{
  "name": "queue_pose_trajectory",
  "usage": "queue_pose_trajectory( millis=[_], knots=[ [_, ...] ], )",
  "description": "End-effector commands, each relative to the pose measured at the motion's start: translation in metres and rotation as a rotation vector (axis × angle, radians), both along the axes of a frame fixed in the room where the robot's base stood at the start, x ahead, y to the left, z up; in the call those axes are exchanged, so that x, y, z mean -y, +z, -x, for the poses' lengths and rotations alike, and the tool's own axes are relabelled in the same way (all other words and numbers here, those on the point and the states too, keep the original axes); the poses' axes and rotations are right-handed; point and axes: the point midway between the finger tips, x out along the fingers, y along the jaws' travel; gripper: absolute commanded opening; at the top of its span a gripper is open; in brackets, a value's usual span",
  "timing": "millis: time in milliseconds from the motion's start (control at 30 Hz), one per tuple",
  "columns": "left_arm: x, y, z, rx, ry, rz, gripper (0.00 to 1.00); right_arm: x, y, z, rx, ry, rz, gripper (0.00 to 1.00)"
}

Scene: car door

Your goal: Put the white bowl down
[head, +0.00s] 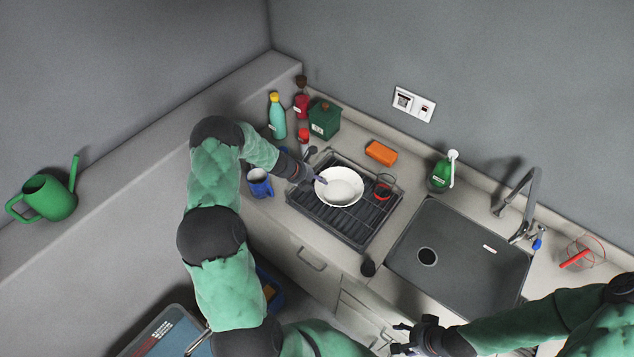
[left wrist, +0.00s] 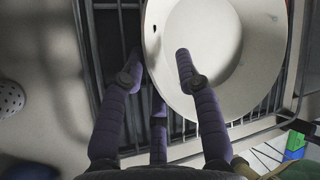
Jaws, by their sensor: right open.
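The white bowl (head: 339,187) is at the dark dish rack (head: 355,236), its opening facing up. Whether it rests on the bars or hangs just above them is unclear. My left gripper (head: 318,179) is at the bowl's left edge. In the left wrist view the bowl (left wrist: 240,95) fills the upper right, and the fingers of my left gripper (left wrist: 158,62) straddle its rim, one outside and one over the inside. Whether they press on the rim is unclear. My right gripper (head: 398,340) is open and empty at the bottom, in front of the counter.
A red-rimmed glass (head: 384,187) stands at the rack's right side. A blue mug (head: 259,183) is left of the rack. Bottles and a green box (head: 324,119) stand behind, with an orange sponge (head: 381,153). The sink (head: 460,250) is to the right.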

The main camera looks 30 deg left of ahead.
Motion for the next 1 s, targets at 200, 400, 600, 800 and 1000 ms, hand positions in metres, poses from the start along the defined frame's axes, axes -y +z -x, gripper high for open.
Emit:
queue_pose_trajectory(
  millis=[200,400,600,800,1000],
  knots=[
    [-0.003,0.011,0.003,0.001,0.001,-0.001,0.33,0.000,0.003,0.000,0.000,0.000,0.000,0.57],
    [-0.016,0.041,0.022,0.002,0.002,-0.002,0.33,0.000,0.006,0.000,0.000,0.000,0.000,0.57],
    [-0.029,0.072,0.042,0.002,0.001,-0.003,0.33,0.000,0.008,0.000,0.000,0.000,0.000,0.57],
    [-0.037,0.092,0.056,0.000,0.001,-0.001,0.33,0.000,0.010,0.000,0.000,0.000,0.000,0.57],
    [-0.040,0.099,0.062,0.000,0.000,0.000,0.33,0.000,0.011,0.000,0.000,0.000,0.000,0.57]
  ],
)
